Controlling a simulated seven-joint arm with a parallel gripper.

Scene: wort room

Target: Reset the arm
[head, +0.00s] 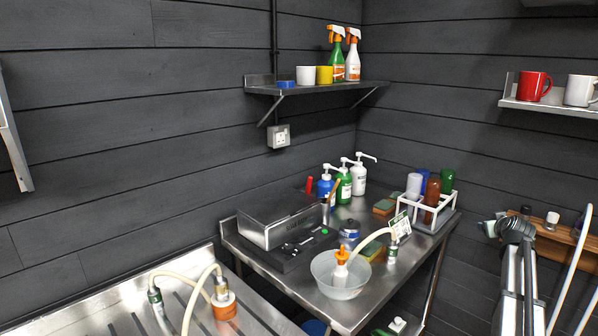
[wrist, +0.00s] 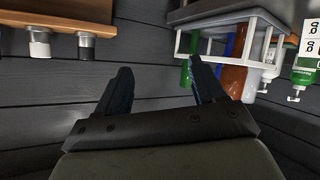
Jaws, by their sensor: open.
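My gripper (wrist: 163,85) shows in the wrist view with its two dark fingers apart and nothing between them. In the head view my arm stands at the right, raised, and my gripper (head: 490,226) is at its upper left end, small and partly hidden by the arm. It is right of the white bottle rack (head: 437,222) and apart from it. The rack also shows upside down in the wrist view (wrist: 240,20), beyond the right finger.
A steel table (head: 345,313) holds a clear bowl (head: 341,277), a steel box machine (head: 280,220) and pump bottles (head: 344,186). A wooden shelf (head: 558,232) is close behind my arm. Wall shelves (head: 315,88) (head: 545,106) hold mugs and spray bottles.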

